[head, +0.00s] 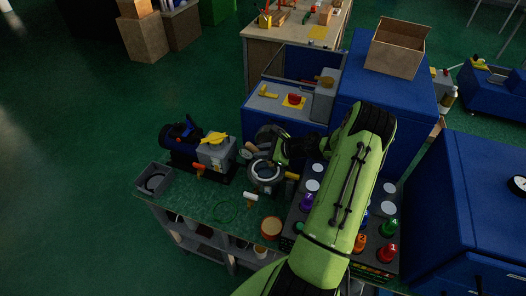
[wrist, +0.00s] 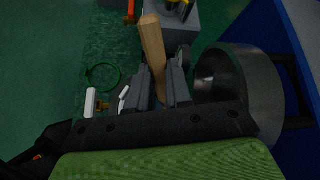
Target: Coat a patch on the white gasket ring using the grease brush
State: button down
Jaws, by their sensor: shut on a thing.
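My gripper (wrist: 160,88) is shut on the wooden handle of the grease brush (wrist: 151,42). The handle stands up, tilted, between the fingers; the bristle end is hidden. In the head view my gripper (head: 281,158) is over the bench, close to a round metal piece with a pale rim (head: 264,178). In the wrist view this shows as a large metal cylinder (wrist: 228,75) right of the fingers, apart from the brush handle. I cannot clearly make out the white gasket ring or tell whether the bristles touch anything.
A grey tray (head: 144,184) with a dark ring in it stands at the bench's left end. A thin green loop (head: 224,211), a white-headed tool (head: 250,197) and a round orange-rimmed tin (head: 271,227) lie nearby. Coloured knobs (head: 388,251) stand at right. Bare green benchtop (head: 195,198) shows at left.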

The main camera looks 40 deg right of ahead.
jog(key=shift+s, duration=0.5)
jog(key=shift+w+r, duration=0.1)
jog(key=shift+w, duration=0.4)
jog(key=shift+s, duration=0.6)
notch_tip(320, 180, up, 6)
jog(key=p, duration=0.5)
jog(key=shift+p, duration=0.3)
jog(key=shift+a, duration=0.1)
notch_tip(320, 180, up, 3)
jog(key=shift+f, duration=0.1)
